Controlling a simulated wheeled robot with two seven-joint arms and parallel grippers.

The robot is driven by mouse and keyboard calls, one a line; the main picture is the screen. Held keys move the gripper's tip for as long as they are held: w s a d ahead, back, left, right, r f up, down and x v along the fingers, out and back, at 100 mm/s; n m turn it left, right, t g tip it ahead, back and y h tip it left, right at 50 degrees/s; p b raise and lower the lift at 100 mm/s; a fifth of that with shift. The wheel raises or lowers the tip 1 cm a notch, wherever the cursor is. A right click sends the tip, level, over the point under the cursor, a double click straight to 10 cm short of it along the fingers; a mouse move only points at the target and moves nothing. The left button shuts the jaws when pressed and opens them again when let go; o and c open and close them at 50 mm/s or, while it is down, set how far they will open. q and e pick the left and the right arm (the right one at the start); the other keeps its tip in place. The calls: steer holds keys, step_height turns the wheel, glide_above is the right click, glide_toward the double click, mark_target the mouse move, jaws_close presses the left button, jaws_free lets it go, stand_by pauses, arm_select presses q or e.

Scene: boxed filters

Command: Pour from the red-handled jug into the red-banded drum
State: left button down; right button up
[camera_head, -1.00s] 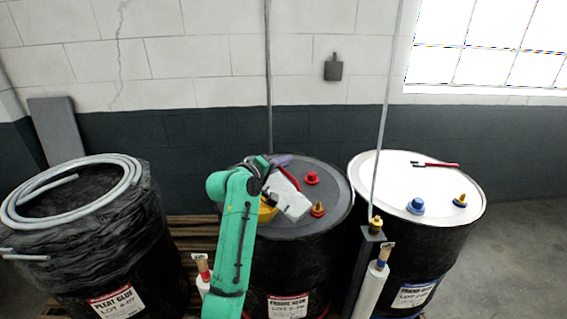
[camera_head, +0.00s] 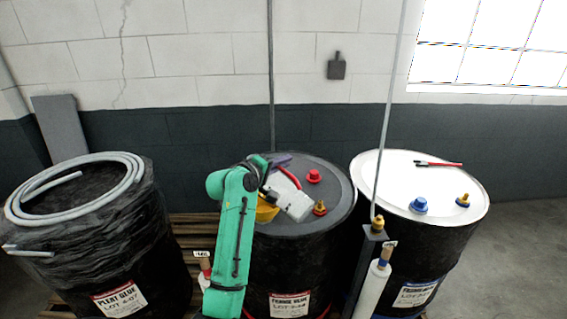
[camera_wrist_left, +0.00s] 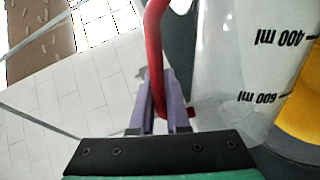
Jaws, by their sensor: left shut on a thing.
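My left gripper (camera_wrist_left: 162,105) is shut on the red handle (camera_wrist_left: 154,45) of the jug. The jug (camera_wrist_left: 235,70) is whitish and translucent with ml marks. In the head view the jug (camera_head: 293,204) is held tilted above the middle drum (camera_head: 330,215), which has a dark grey lid and a red-headed label; a little red shows low on its side. A yellow funnel-like piece (camera_head: 265,214) is partly hidden beside the jug and my arm. It also shows in the wrist view (camera_wrist_left: 300,110). The jug's mouth and any flow cannot be made out. My right gripper is not in view.
A red cap (camera_head: 313,176) and a brass-and-red fitting (camera_head: 320,208) sit on the middle lid. A white-lidded drum (camera_head: 400,180) stands right, a wrapped drum with a hose coil (camera_head: 135,170) left. A thin upright pole (camera_head: 386,120) rises in front.

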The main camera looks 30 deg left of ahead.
arm_select(q)
steer(key=shift+a+f, duration=0.1)
steer(key=shift+a, duration=0.15)
stand_by(0.4)
steer(key=shift+w+a+f+n, duration=0.1)
steer(key=shift+a+n, duration=0.2)
steer(key=shift+n, duration=0.2)
stand_by(0.4)
